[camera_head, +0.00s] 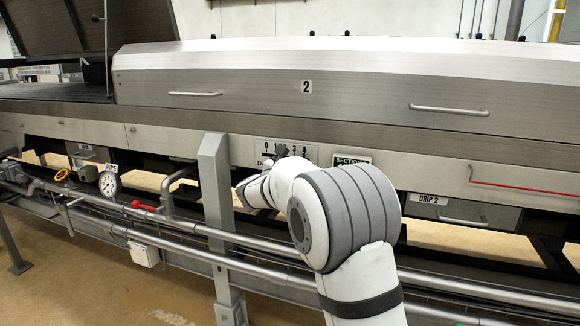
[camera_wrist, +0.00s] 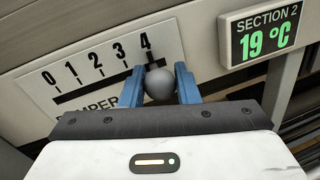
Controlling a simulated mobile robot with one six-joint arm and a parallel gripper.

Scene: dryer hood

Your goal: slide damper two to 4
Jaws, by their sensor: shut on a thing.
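The damper knob (camera_wrist: 159,84) is a round dark grey ball on a short stem. In the wrist view its stem stands at the 4 mark, at the right end of the slot in the white scale plate (camera_wrist: 88,72), numbered 0 to 4. My gripper (camera_wrist: 160,76) is shut on the knob, with one blue finger on each side. In the head view the scale plate (camera_head: 268,147) sits on the front below the hood panel marked 2. My arm hides part of the plate there, and I cannot make out the fingers.
A section 2 display (camera_wrist: 260,33) reading 19 °C is right of the scale. Pipes (camera_head: 450,284) and a grey upright post (camera_head: 216,190) stand before the machine. A drip 2 drawer (camera_head: 461,213) is lower right; a gauge (camera_head: 109,184) is left.

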